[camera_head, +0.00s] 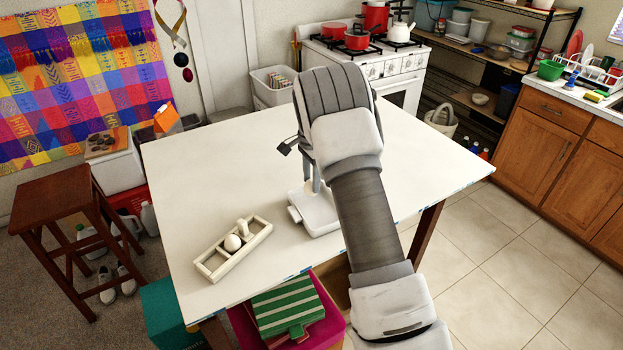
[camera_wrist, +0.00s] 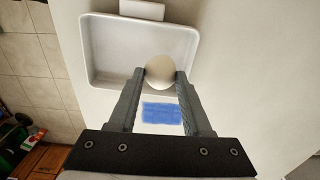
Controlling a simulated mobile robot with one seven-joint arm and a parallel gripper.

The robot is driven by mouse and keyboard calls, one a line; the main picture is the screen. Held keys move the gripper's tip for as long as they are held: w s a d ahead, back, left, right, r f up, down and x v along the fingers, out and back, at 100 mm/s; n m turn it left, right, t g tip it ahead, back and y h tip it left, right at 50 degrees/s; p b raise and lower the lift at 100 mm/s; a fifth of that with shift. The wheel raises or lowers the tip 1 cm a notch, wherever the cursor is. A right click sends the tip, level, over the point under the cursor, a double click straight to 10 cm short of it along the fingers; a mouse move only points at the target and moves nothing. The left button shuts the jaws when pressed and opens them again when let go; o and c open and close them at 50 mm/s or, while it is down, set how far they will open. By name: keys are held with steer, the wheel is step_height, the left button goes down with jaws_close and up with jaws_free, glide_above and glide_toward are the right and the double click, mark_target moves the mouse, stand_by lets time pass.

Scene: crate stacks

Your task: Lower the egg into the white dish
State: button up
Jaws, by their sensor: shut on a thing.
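The white dish (camera_head: 322,222) is a shallow rectangular tray on the white table, partly hidden behind my arm in the head view. In the wrist view the dish (camera_wrist: 88,50) fills the upper middle, with a tab on its far side. My gripper (camera_wrist: 160,74) is shut on a pale egg (camera_wrist: 159,70), one finger on each side. The egg overlaps the dish's near right part in that view; its height above the dish floor is unclear. In the head view my gripper (camera_head: 312,186) points down at the dish, and the held egg is hidden.
A cream rack (camera_head: 207,270) on the table, left of the dish, holds a white egg (camera_head: 232,242) and another pale rounded object (camera_head: 243,227). The white table (camera_head: 220,170) is bare beyond it. A blue patch (camera_wrist: 172,112) shows between my fingers.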

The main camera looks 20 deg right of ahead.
mark_target(311, 190)
steer(key=shift+f+b, duration=1.2)
steer(key=shift+f, duration=0.85)
stand_by(0.6)
steer(key=o, duration=0.9)
steer(key=shift+c, duration=0.2)
